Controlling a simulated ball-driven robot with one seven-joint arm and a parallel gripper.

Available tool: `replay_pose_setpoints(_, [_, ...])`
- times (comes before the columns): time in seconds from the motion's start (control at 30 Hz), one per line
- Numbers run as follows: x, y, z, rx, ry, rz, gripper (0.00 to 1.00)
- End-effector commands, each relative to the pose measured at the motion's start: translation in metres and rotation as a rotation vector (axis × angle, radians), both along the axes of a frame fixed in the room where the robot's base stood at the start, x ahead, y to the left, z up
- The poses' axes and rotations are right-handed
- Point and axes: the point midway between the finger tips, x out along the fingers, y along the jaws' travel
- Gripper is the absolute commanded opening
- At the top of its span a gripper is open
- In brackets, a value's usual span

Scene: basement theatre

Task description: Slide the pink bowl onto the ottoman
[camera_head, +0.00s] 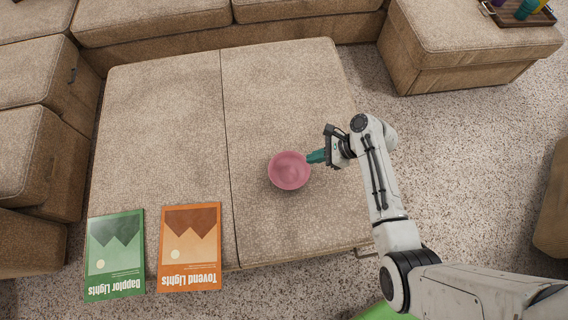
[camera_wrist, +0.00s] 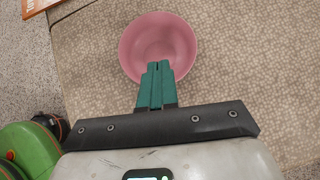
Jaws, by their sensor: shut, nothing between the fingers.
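The pink bowl (camera_head: 289,170) stands upright and looks empty on a wide, low tan upholstered surface (camera_head: 170,120), right of its seam. A separate tan upholstered block (camera_head: 470,45) is at the top right; I cannot tell which of the two is the ottoman. My gripper (camera_head: 317,156) is shut, its teal fingers pointing at the bowl's right rim. In the wrist view the bowl (camera_wrist: 158,35) is straight ahead, and the shut fingertips (camera_wrist: 158,66) overlap its near rim. I cannot tell whether they touch it.
A green book (camera_head: 115,255) and an orange book (camera_head: 190,247) lie on the wide surface's front left. A tray (camera_head: 520,12) with small colourful items is on the top-right block. Tan sofa seats (camera_head: 150,20) border the back and left. Speckled floor (camera_head: 460,150) is open at right.

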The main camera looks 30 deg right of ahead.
Motion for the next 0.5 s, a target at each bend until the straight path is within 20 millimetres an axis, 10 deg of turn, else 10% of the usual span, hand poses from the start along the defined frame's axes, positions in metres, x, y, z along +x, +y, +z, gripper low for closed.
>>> replay_pose_setpoints(0.5, [0.030,0.050,-0.061,0.008,0.008,-0.006,0.00])
